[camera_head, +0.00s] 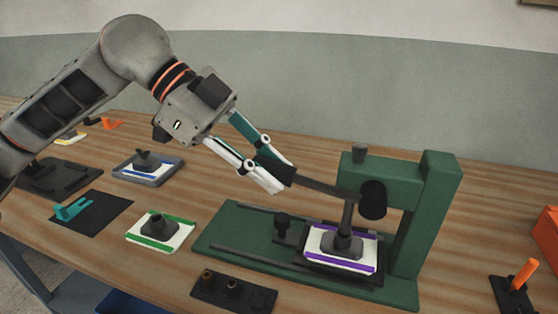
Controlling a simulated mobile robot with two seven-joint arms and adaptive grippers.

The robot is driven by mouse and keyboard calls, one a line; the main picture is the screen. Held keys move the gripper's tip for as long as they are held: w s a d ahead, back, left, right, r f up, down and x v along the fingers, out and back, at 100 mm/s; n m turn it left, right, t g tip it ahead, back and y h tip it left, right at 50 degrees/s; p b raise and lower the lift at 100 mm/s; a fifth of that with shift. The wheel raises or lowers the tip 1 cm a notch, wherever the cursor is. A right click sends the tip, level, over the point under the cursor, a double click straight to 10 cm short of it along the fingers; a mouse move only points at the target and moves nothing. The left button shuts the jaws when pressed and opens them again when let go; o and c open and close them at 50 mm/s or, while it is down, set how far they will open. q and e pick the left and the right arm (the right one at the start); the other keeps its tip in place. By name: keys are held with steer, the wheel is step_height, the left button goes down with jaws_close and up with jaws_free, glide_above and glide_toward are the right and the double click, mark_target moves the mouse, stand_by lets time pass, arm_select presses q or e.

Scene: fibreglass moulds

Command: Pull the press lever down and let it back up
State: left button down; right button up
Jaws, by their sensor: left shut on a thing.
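The green press (440,200) stands right of centre on the wooden bench. Its dark lever (325,187) reaches left from the press head, sloping slightly up toward its dark grip. My left gripper (277,180) comes in from the upper left and is shut on the lever's grip end. Under the press ram sits a white mould plate with purple edges (343,262) and a dark knob-shaped piece (343,246) in its middle. The ram's shaft (347,217) meets the top of that piece, or is very close to it. My right gripper is not in view.
A green-edged white plate (160,231) and a blue-edged one in a grey tray (147,168) lie to the left. A black block with pegs (234,290) is at the front. A black holder with an orange handle (524,272) and an orange bin (547,236) are at right.

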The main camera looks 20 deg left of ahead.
arm_select(q)
steer(key=shift+a+f+h+b, duration=0.2)
steer(key=shift+f+h+b, duration=0.4)
steer(key=shift+f, duration=0.65)
steer(key=shift+s+d+f+h, duration=0.1)
steer(key=shift+f+h, duration=0.4)
steer(key=shift+f, duration=0.15)
steer(key=c, duration=1.8)
jaws_free()
steer(key=v, duration=1.2)
steer(key=shift+r, duration=0.3)
